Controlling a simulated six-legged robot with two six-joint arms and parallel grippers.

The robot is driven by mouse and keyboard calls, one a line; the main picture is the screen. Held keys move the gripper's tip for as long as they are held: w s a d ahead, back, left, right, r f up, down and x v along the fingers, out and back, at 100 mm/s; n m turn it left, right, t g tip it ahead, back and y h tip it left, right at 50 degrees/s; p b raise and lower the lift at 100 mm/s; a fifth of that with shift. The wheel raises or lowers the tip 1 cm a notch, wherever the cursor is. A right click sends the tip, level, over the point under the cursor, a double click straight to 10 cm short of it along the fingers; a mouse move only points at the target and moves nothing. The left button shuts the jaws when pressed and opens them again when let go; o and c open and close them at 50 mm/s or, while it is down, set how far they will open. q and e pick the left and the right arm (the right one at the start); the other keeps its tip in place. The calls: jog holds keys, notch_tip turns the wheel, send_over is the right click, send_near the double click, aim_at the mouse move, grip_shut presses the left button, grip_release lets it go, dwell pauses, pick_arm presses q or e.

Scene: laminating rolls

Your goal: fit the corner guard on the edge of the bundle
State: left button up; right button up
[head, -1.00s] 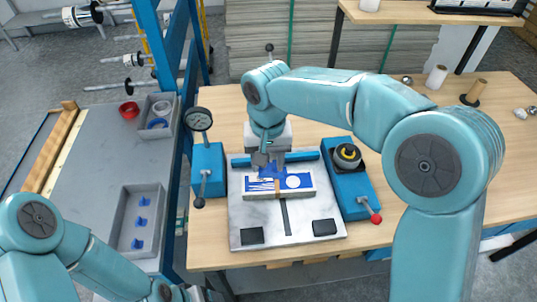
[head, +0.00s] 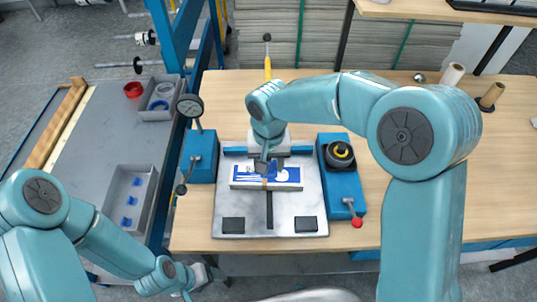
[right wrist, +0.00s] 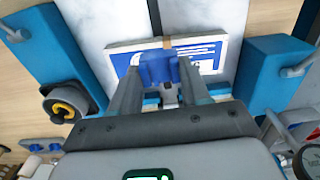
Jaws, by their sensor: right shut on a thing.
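The bundle (head: 288,177), a flat stack with a blue and white printed top and a tan band, lies on the grey metal plate (head: 240,208). It also shows in the right wrist view (right wrist: 205,52). My right gripper (head: 266,164) is over the bundle's far edge. In the right wrist view it (right wrist: 162,82) is shut on a blue corner guard (right wrist: 158,68), which is at the bundle's edge by the band; I cannot tell whether it is seated. My left gripper (head: 205,275) is low at the left, beyond the table's front edge; its fingers are unclear.
Blue blocks flank the plate: one with a dial gauge (head: 190,105), one with a black and yellow roll and a red-knobbed lever (head: 342,185). A grey tray (head: 148,178) at the left holds several blue guards.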

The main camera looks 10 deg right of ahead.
aim_at(269, 182)
jog(key=shift+s+d+f, duration=0.1)
jog(key=shift+d+f, duration=0.1)
jog(key=shift+f, duration=0.05)
jog(key=shift+a+f+b, duration=0.15)
jog(key=shift+f+b, duration=0.45)
jog(key=shift+f, duration=0.2)
jog(key=shift+w+f+b, duration=0.2)
jog(key=shift+f+b, duration=1.4)
jog(key=shift+f, duration=1)
jog(key=shift+w, duration=0.1)
jog(key=o, duration=0.8)
notch_tip(269, 182, up, 16)
jog(key=shift+r, duration=0.25)
